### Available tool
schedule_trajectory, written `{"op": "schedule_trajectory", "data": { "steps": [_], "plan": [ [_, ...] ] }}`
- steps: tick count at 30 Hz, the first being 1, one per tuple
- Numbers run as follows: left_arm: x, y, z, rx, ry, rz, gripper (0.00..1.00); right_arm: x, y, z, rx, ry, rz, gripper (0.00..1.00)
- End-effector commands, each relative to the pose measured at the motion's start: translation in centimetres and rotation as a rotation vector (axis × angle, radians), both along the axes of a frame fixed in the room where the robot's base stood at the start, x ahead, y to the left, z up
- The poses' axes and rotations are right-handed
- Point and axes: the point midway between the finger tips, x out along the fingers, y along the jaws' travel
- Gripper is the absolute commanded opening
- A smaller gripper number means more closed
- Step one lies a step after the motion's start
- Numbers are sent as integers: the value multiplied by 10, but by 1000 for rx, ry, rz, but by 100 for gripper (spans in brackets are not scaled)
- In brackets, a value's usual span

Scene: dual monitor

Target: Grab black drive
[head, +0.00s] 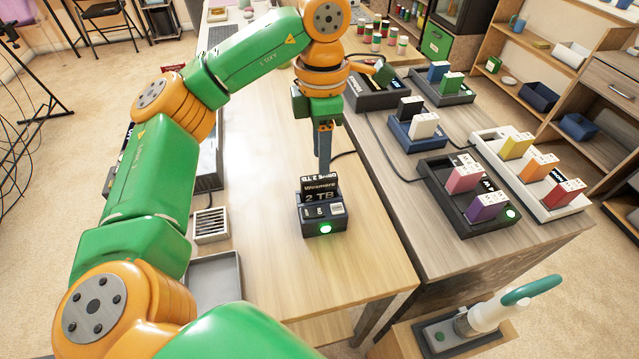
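The black drive (319,189), labelled "Wesmere 2 TB", stands upright in a small dark dock (325,222) on the light wooden table. The dock has a green light on its front. My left gripper (324,168) points down just behind and above the drive's top edge. Its fingers line up almost one behind the other, so I cannot tell how far apart they are or whether they touch the drive. My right gripper is not in view.
Several docks with coloured drives, including a dark dock (463,203) and a white dock (545,205), stand on the table to the right. A grey tray (215,281) lies left of the black drive's dock. The table in front of that dock is clear.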

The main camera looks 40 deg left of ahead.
Motion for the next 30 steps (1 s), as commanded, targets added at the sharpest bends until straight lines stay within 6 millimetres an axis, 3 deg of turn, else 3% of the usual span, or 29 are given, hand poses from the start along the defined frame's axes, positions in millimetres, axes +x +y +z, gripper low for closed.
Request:
{"op": "schedule_trajectory", "data": {
  "steps": [1,2,8,15,23,27,28,30],
  "plan": [
    [0,0,-14,0,0,0,40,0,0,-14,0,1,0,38],
    [0,0,-16,0,0,0,40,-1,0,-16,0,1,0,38],
    [-1,1,-35,1,4,0,40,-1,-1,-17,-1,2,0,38],
    [-1,5,-78,0,3,-1,40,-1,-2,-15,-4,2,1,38],
    [0,5,-85,-1,0,0,40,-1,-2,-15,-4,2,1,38],
    [0,5,-84,-1,0,0,5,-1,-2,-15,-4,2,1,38],
    [0,5,-84,-1,0,0,0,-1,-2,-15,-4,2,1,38],
    [0,5,-84,0,0,0,0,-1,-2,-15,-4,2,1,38]
  ]
}}
